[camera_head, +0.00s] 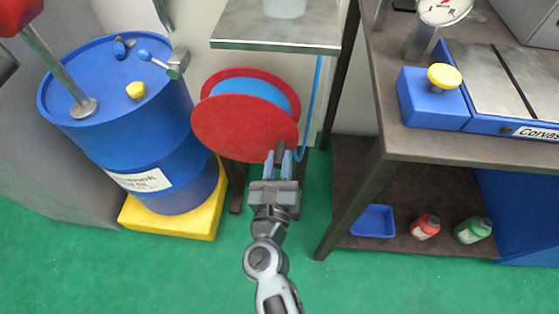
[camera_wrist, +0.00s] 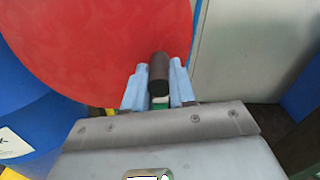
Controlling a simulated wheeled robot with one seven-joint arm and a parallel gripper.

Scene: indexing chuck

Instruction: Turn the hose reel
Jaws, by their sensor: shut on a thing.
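The hose reel (camera_head: 235,125) has red round side plates with blue hose (camera_head: 262,92) wound between them. It sits under a small metal shelf, between the blue drum and the workbench. My gripper (camera_head: 283,165) is at the lower right of the reel's front plate. In the wrist view the red plate (camera_wrist: 100,45) fills the upper left. A dark cylindrical crank handle (camera_wrist: 158,72) stands out between my two light-blue fingers (camera_wrist: 158,90), which are shut on it. The handle's base is hidden from the wrist view.
A blue drum (camera_head: 120,120) on a yellow base (camera_head: 170,215) stands close on the left. The workbench leg (camera_head: 350,205) is close on the right. A blue tray (camera_head: 373,221) and two bottles lie on the lower shelf. Green floor in front is clear.

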